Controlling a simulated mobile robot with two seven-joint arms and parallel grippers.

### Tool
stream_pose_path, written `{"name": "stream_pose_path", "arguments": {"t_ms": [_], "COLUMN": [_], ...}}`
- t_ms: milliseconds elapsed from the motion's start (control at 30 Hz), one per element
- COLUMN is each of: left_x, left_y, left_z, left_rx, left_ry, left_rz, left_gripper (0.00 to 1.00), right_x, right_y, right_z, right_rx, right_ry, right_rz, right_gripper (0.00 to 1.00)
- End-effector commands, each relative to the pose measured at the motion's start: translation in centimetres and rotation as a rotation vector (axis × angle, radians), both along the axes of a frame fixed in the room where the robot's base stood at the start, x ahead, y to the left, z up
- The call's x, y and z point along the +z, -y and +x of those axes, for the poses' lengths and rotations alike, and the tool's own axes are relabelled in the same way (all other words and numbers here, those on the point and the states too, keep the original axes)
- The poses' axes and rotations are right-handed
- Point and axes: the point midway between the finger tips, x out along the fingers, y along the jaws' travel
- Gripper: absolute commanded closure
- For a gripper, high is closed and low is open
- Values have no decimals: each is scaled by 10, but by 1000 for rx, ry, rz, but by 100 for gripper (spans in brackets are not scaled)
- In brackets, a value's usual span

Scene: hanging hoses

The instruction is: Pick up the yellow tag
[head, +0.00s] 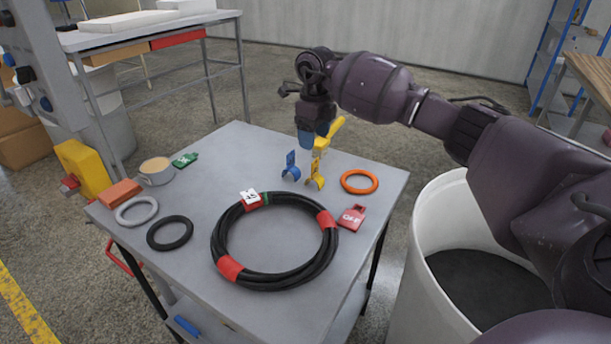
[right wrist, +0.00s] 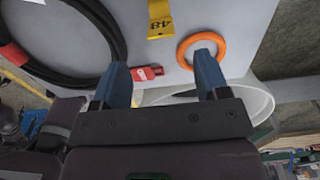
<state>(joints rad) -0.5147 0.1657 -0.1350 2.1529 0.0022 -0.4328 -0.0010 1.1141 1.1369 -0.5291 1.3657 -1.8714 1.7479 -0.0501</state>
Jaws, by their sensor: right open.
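The yellow tag (head: 316,172) stands on the grey table in the head view, with a curved clip at its foot. In the right wrist view its flat part (right wrist: 160,18), marked 48, shows at the top edge and is partly cut off. My right gripper (head: 318,136) is above the table's far side, behind the tag in the head view. It is open with nothing seen between its blue fingers (right wrist: 162,72). The tag lies beyond the fingertips in the wrist view. A yellow piece beside the gripper is unclear. My left gripper is not in view.
A blue tag (head: 291,166) stands close left of the yellow one. An orange ring (head: 359,181), a red tag (head: 351,217) and a coiled black hose (head: 274,281) lie nearby. A white bin (head: 405,297) stands at the table's right.

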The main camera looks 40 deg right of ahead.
Motion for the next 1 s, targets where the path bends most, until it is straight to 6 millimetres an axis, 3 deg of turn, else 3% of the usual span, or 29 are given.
{"name": "stream_pose_path", "arguments": {"t_ms": [400, 633, 900, 1000], "left_x": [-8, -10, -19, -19], "left_y": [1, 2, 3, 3], "left_z": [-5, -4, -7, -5], "left_rx": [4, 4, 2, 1], "left_ry": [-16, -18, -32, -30], "left_rz": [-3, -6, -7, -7], "left_gripper": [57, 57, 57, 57], "right_x": [-50, -63, -100, -106], "right_y": [0, 0, 1, 1], "right_z": [-1, -1, -2, -2], "right_rx": [0, 1, 1, 0], "right_ry": [-1, 1, -3, 1], "right_rz": [1, 1, 1, 1], "right_gripper": [32, 32, 32, 32]}}
